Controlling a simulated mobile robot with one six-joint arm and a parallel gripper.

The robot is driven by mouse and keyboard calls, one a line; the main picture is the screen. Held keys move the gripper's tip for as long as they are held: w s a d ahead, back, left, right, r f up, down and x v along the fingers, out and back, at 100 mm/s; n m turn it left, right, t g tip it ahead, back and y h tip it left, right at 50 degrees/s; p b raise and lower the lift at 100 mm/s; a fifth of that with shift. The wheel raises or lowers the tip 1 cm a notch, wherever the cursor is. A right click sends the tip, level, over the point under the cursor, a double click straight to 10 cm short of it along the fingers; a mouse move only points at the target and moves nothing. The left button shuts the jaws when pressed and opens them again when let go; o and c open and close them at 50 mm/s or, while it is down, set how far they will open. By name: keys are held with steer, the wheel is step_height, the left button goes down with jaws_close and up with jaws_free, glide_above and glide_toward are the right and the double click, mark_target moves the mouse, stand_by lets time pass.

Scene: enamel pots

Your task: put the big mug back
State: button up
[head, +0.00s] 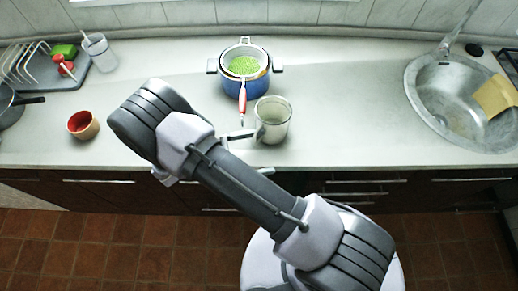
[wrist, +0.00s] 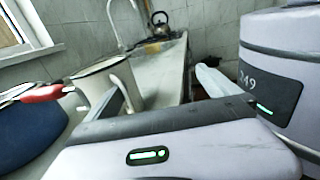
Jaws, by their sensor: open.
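The big mug (head: 273,121), a cream enamel mug with a dark rim, stands upright on the counter near its front edge, just in front of the blue pot. In the wrist view the mug (wrist: 92,84) is on the left, with its handle towards my gripper. My gripper (head: 243,135) is at the mug's left side in the head view, low over the counter. Its fingers are apart, with one close to the mug's handle. I cannot tell whether this finger touches the handle. My arm hides part of the counter's front edge.
Behind the mug stands a blue pot (head: 231,85) holding a strainer of green peas, its red handle (head: 242,97) pointing forward. A small red cup (head: 83,125) and a drying rack (head: 27,65) are left. A sink (head: 459,112) is right. Counter between mug and sink is clear.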

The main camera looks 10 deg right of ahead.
jaws_close()
stand_by(0.3)
steer(key=shift+r, duration=0.1)
stand_by(1.1)
